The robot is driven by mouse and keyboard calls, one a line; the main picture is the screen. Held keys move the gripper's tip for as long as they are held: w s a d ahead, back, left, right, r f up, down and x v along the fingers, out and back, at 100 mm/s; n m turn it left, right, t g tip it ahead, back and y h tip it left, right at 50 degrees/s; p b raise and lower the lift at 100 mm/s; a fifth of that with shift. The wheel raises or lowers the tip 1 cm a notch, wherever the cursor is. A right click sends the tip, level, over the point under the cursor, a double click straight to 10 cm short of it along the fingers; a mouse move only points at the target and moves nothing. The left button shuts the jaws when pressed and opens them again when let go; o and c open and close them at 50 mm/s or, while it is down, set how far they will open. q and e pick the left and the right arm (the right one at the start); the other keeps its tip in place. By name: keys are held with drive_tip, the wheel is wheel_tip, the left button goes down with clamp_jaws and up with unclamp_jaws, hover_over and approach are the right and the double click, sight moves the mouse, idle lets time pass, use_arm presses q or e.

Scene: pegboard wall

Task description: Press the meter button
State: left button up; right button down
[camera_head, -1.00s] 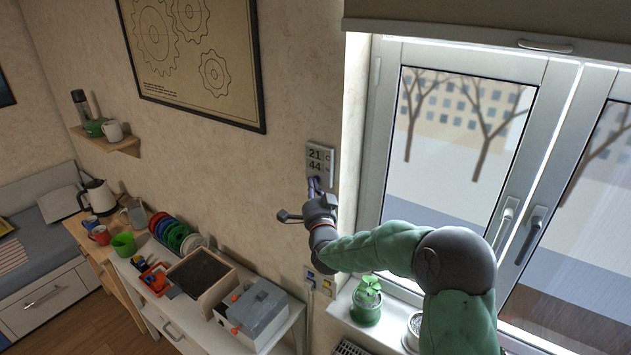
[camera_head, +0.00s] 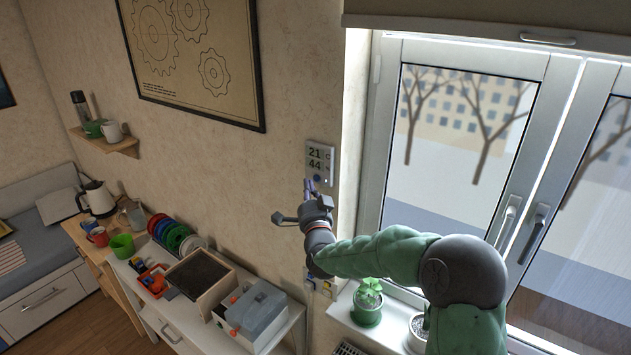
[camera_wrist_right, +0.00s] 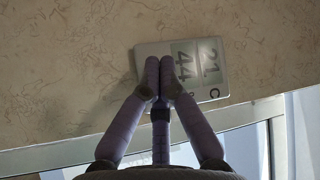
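The meter (camera_head: 320,157) is a pale wall panel showing 21 and 44, just left of the window. Its small dark round button (camera_head: 317,178) shows near its lower edge. My right gripper (camera_head: 308,184) is just below and left of the button, fingers pointing up at the panel; it appears slightly apart from it. In the right wrist view the meter (camera_wrist_right: 207,75) appears turned on its side behind the fingers. There the gripper (camera_wrist_right: 159,62) has its fingertips together with nothing between them, and the button is hidden. My left gripper is not in view.
The window (camera_head: 455,140) and its handles are to the right of the meter. A green potted plant (camera_head: 368,300) stands on the sill below my right arm. A white cabinet (camera_head: 285,335) with a grey box and dish rack is at lower left.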

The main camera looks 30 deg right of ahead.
drive_tip(key=shift+s+a+b, duration=0.35)
drive_tip(key=shift+a, duration=0.45)
drive_tip(key=shift+s+a+b, duration=0.3)
drive_tip(key=shift+a+b, duration=0.1)
drive_tip(key=shift+a, duration=0.4)
drive_tip(key=shift+s+a+b, duration=0.35)
drive_tip(key=shift+a, duration=0.45)
